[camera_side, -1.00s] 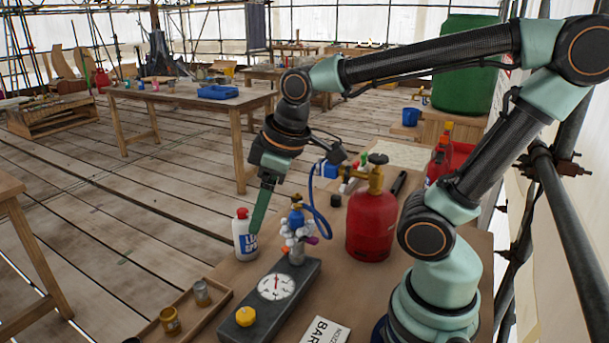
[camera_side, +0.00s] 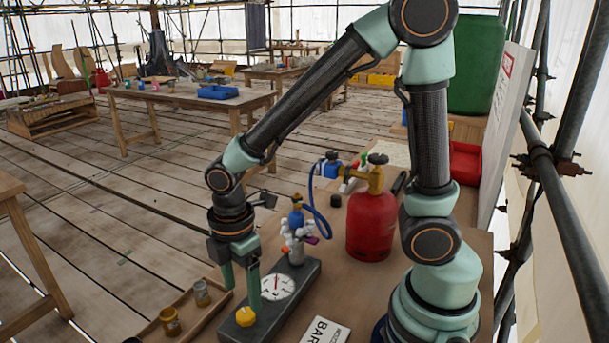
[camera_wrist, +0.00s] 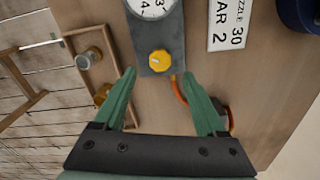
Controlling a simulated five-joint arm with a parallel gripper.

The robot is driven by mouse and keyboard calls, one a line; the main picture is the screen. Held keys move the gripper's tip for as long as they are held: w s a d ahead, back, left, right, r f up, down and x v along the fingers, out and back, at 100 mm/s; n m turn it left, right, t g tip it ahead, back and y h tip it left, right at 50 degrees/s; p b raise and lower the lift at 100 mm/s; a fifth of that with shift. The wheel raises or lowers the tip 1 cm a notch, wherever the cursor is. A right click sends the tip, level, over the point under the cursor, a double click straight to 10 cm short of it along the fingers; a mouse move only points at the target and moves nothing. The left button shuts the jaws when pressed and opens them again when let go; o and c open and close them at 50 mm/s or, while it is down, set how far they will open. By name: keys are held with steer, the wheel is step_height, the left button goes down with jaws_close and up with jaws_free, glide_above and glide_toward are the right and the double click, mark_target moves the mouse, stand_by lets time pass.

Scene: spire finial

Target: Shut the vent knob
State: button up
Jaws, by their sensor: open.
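The yellow vent knob (camera_side: 245,316) sits on the near end of a dark grey block (camera_side: 312,270) that also carries a white dial (camera_side: 277,287) with a red needle. In the wrist view the knob (camera_wrist: 159,61) lies between and just beyond my fingertips, below the dial (camera_wrist: 152,8). My gripper (camera_side: 241,298) points down over the knob with its green fingers apart and nothing held. In the wrist view my gripper (camera_wrist: 159,74) shows both fingers open, one on each side of the knob's line. I cannot tell whether a finger touches it.
A wooden tray (camera_side: 212,318) with two small pots lies left of the block. A blue-topped manifold (camera_side: 297,235) with a blue hose stands at the block's far end. A red gas bottle (camera_side: 371,225) stands to the right. A white label card (camera_side: 325,331) lies in front.

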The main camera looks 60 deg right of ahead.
mark_target(245, 313)
steer(key=shift+f, duration=2.75)
jaws_close()
